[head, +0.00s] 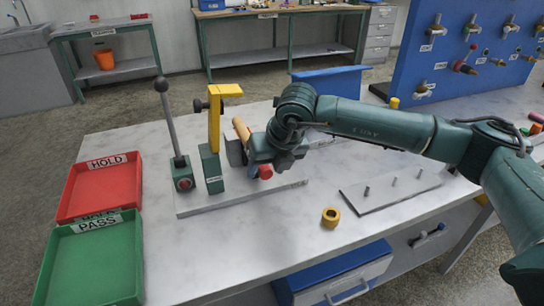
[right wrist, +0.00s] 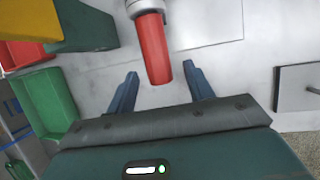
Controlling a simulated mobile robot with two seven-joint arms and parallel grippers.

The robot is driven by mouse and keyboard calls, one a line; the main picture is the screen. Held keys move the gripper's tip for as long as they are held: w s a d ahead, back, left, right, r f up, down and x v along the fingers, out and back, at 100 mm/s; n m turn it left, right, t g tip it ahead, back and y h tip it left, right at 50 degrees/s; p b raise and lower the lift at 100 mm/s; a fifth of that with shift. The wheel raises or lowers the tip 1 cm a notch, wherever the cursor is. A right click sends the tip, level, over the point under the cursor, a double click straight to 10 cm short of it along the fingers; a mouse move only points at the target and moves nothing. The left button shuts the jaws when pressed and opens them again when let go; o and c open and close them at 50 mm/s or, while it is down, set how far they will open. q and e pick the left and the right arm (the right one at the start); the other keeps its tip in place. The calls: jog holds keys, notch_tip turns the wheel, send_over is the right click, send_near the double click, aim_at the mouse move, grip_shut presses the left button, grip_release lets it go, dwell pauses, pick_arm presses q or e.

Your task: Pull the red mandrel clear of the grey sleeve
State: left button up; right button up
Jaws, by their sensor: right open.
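The red mandrel (right wrist: 154,48) sticks out of the pale grey sleeve (right wrist: 144,5) at the top of the right wrist view. Its red end (head: 265,171) also shows in the head view, just below my right gripper (head: 262,152). In the right wrist view my right gripper (right wrist: 160,70) is open, with one finger on each side of the mandrel's free end. In the head view the gripper hides most of the mandrel and sleeve. My left gripper is not in view.
On the base plate (head: 190,207) stand a black-knobbed lever (head: 170,120) and a yellow clamp (head: 214,120). A red HOLD tray (head: 68,210) and green PASS tray (head: 52,240) lie left. A yellow ring (head: 330,217) and pegged plate (head: 412,186) lie right.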

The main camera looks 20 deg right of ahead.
jog(key=shift+f, duration=0.15)
jog(key=c, duration=1.1)
